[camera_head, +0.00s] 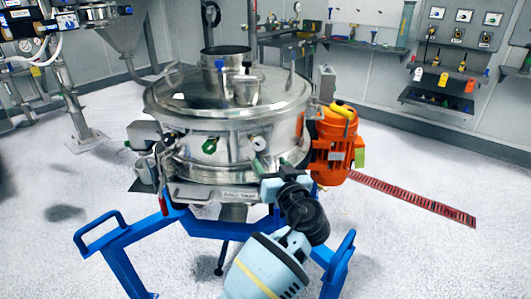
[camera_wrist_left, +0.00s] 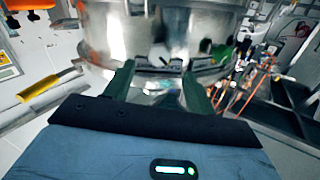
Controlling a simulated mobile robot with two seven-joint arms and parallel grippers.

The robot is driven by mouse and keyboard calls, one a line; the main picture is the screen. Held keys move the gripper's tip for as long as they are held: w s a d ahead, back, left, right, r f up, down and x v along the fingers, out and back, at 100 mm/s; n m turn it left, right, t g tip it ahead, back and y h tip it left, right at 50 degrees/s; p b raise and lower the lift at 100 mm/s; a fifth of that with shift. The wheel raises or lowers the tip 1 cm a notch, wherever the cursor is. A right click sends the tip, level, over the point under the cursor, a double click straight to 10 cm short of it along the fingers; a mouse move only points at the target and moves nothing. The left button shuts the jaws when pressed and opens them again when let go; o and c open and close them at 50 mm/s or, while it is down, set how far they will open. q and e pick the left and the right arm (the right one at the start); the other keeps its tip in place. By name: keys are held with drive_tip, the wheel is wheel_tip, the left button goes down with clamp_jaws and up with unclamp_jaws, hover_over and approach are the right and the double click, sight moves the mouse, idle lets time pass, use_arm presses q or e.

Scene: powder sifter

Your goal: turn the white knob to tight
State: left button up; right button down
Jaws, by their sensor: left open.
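The white knob (camera_head: 258,143) is a small round knob on the front wall of the steel sifter (camera_head: 190,125), right of a green knob (camera_head: 210,146). My left gripper (camera_head: 262,168) is just below the white knob in the head view, pointing at the sifter, and appears apart from the knob. In the left wrist view my left gripper (camera_wrist_left: 157,78) has its two green fingers spread with nothing held between them, facing the shiny drum wall (camera_wrist_left: 160,35). My right gripper is not in view.
An orange motor (camera_head: 332,145) is mounted right of the sifter, close to my left gripper. A blue frame (camera_head: 110,240) supports the sifter. A red floor grate (camera_head: 415,197) lies to the right. A bench and wall racks stand behind.

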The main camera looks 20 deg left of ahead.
sight(260, 146)
use_arm(q)
drive_tip(key=shift+r+p+x, duration=0.2)
drive_tip(key=shift+x, duration=1.8)
drive_tip(key=shift+r+p+x, duration=0.15)
drive_tip(key=shift+x, duration=1.8)
drive_tip(key=c, duration=1)
